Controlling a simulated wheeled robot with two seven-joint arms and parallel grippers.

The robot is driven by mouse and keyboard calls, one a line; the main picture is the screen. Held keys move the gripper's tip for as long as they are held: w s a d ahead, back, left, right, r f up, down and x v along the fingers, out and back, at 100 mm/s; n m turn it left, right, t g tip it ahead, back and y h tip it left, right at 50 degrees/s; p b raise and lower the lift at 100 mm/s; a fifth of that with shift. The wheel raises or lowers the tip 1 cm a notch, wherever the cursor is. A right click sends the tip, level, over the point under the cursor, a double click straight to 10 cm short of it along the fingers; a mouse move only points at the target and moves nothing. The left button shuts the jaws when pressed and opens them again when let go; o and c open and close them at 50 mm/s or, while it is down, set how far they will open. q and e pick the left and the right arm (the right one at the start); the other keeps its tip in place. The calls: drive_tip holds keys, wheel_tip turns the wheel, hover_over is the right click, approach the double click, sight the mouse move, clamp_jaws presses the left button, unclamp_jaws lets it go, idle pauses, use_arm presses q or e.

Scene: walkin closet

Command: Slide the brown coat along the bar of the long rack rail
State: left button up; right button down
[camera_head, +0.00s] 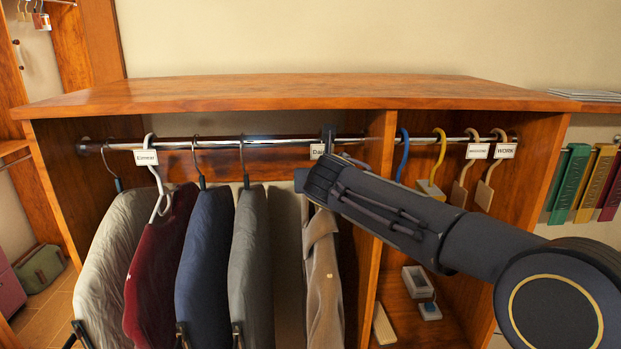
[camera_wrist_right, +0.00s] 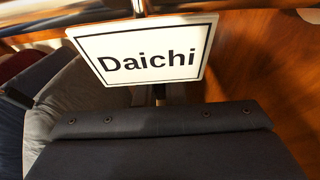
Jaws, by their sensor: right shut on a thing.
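The brown coat (camera_head: 322,275) hangs from the long rack rail (camera_head: 270,141) near the right end of the left compartment, close to the wooden divider. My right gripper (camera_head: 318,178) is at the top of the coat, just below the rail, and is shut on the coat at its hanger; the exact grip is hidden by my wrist. A white tag reading "Daichi" (camera_wrist_right: 140,55) hangs just beyond the gripper in the right wrist view, and it also shows on the rail in the head view (camera_head: 317,151). My left gripper is not in view.
Grey-green (camera_head: 120,240), maroon (camera_head: 160,265), blue (camera_head: 205,255) and grey (camera_head: 250,265) garments hang left of the coat, with a gap before it. The divider (camera_head: 378,200) stands close on the right. Beyond it, hangers (camera_head: 438,165) and "WORK" tag (camera_head: 505,151) hang on a short rail.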

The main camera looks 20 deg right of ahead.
drive_tip(key=d, duration=0.1)
drive_tip(key=s+d, duration=0.1)
drive_tip(key=d, duration=0.1)
drive_tip(key=d+p, duration=0.1)
drive_tip(key=shift+s+d+r, duration=0.15)
drive_tip(key=shift+d+r, duration=0.05)
drive_tip(key=shift+r, duration=0.1)
